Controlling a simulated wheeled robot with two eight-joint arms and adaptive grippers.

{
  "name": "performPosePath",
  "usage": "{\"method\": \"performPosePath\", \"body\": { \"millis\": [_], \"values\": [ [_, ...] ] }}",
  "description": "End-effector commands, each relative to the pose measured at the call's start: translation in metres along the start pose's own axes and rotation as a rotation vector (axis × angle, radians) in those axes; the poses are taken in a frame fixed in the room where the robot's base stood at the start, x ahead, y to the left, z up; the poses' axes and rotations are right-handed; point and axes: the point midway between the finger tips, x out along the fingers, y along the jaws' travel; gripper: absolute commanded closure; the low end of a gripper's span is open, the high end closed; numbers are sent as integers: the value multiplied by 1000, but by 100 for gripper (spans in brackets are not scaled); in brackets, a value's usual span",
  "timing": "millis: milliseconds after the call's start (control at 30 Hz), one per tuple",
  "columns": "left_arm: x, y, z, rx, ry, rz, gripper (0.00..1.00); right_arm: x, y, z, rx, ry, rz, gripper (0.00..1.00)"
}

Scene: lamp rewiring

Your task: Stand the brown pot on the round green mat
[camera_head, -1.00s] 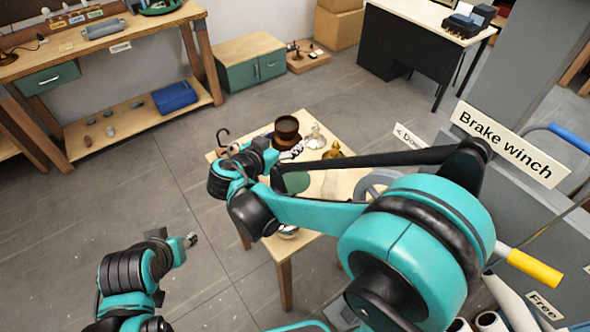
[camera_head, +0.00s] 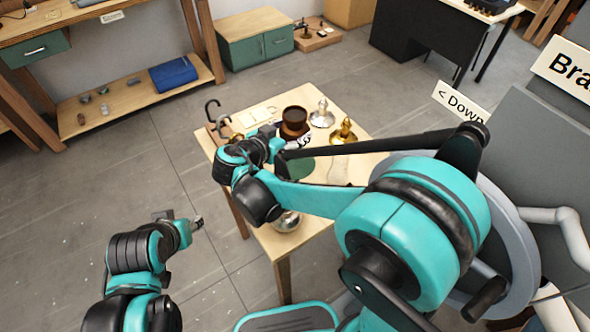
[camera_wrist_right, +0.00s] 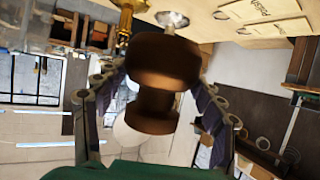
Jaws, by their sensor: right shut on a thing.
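The brown pot (camera_head: 295,117) is over the small wooden table, behind the round green mat (camera_head: 301,169) in the head view. My right gripper (camera_head: 291,141) is shut on it; in the right wrist view the pot (camera_wrist_right: 163,75) sits between the two fingers. I cannot tell whether its base touches the table. The mat is partly hidden by my right arm, and the pot appears apart from it. My left gripper (camera_head: 196,224) is over the floor, left of the table, with no object visible in it; its fingers are too small to read.
On the table (camera_head: 262,245), a silver fitting (camera_head: 322,116) and a brass fitting (camera_head: 344,131) stand right of the pot. Dark hooks (camera_head: 213,112) stand at the left edge. A shiny round bowl (camera_head: 286,221) is near the front. A large grey wheel (camera_head: 515,240) is at right.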

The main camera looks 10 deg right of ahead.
Motion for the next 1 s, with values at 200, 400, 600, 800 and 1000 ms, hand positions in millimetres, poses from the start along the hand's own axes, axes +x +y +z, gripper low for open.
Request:
{"method": "performPosePath", "body": {
  "millis": [200, 400, 600, 800, 1000],
  "values": [
    [18, 0, 12, 0, 0, 0, 60, 15, 0, 34, 0, 1, 0, 71],
    [29, 0, 21, 0, 0, 0, 60, 28, 0, 63, -1, 1, 0, 71],
    [35, 0, 25, 0, 0, 0, 60, 35, -1, 78, 0, 1, 0, 71],
    [46, 0, 32, 0, 0, 0, 60, 45, -1, 102, -1, 1, 0, 71],
    [44, 0, 31, 0, 0, 0, 60, 44, -1, 101, 0, -2, 0, 26]
  ]
}}
